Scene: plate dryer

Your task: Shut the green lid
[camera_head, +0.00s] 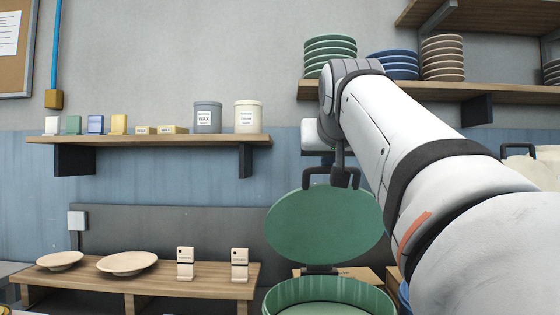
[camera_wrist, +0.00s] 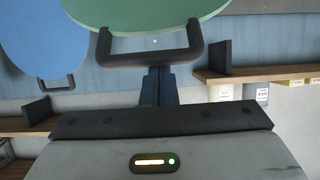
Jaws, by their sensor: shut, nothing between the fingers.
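The green lid (camera_head: 324,228) stands raised and tilted up at the back of a green round bin (camera_head: 330,290), whose open mouth shows below it. The lid's dark handle (camera_head: 308,178) is at its top edge. The lid (camera_wrist: 150,12) and its handle (camera_wrist: 193,45) also show in the wrist view. My gripper (camera_head: 340,170) is shut with nothing between its fingers, right at the handle. In the wrist view the gripper (camera_wrist: 159,72) reaches the middle of the handle bar; I cannot tell whether it touches. My arm hides what is behind it at the right.
A blue lid (camera_wrist: 45,45) stands beside the green one in the wrist view. A wall shelf (camera_head: 160,141) with jars and small boxes is at left. A low wooden bench (camera_head: 130,282) with plates is below it. An upper shelf (camera_head: 500,96) with stacked plates is above my arm.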

